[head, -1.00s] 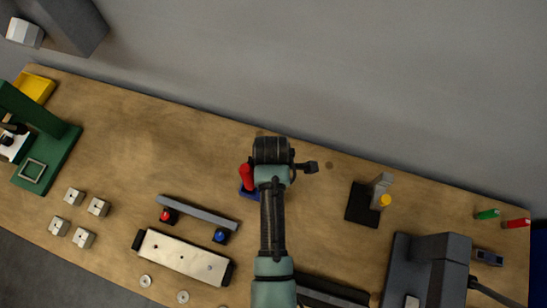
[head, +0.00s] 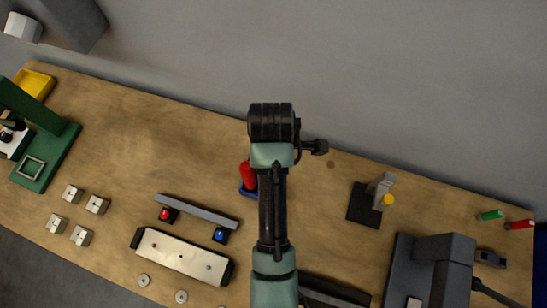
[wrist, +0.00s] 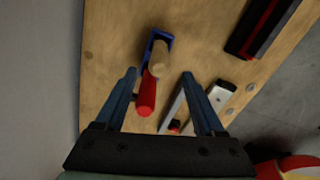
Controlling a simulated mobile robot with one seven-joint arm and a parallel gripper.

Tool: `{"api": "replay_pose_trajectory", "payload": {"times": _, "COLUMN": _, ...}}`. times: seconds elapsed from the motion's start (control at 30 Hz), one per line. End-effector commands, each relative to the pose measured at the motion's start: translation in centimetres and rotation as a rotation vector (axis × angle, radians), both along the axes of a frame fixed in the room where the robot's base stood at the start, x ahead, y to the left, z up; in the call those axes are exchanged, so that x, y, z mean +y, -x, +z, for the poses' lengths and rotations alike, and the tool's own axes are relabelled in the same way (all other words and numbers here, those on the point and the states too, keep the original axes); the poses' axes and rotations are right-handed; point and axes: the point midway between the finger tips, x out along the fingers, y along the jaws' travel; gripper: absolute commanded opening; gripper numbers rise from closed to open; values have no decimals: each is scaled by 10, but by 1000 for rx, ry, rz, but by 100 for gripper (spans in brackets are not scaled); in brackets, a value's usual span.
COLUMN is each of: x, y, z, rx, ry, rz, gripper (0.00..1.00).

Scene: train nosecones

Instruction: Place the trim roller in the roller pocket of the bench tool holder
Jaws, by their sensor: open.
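A tool with a red handle and a tan, rounded end, which looks like the trim roller (wrist: 147,97), leans in a blue cradle (wrist: 168,38) in the wrist view. In the head view the red handle (head: 248,174) and blue cradle (head: 246,192) show just left of my arm. My gripper (wrist: 159,73) is open, its two blue fingers on either side of the tool in the picture. No grip on it shows. The fingers are hidden in the head view. A long dark holder with a red strip (wrist: 262,28), possibly the bench tool holder, is at the wrist view's upper right; its pockets are unclear.
A black stand with a grey upright (head: 364,205) and yellow piece is to the right. A dark machine (head: 432,270) stands at lower right. A grey bar (head: 198,211) and pale plate (head: 183,254) lie left of my arm. The bench's back strip is mostly clear.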

Motion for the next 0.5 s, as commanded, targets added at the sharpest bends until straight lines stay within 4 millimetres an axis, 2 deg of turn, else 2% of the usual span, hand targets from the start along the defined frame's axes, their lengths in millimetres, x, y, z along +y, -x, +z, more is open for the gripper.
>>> {"api": "replay_pose_trajectory", "payload": {"times": 0.03, "x": 0, "y": -1, "z": 10, "rx": -2, "ry": 0, "rz": 0, "gripper": 71}}
{"api": "replay_pose_trajectory", "payload": {"times": 0.2, "x": 0, "y": 0, "z": 25, "rx": 0, "ry": 0, "rz": 0, "gripper": 71}}
{"api": "replay_pose_trajectory", "payload": {"times": 0.5, "x": 0, "y": -1, "z": 28, "rx": -4, "ry": -1, "rz": -3, "gripper": 71}}
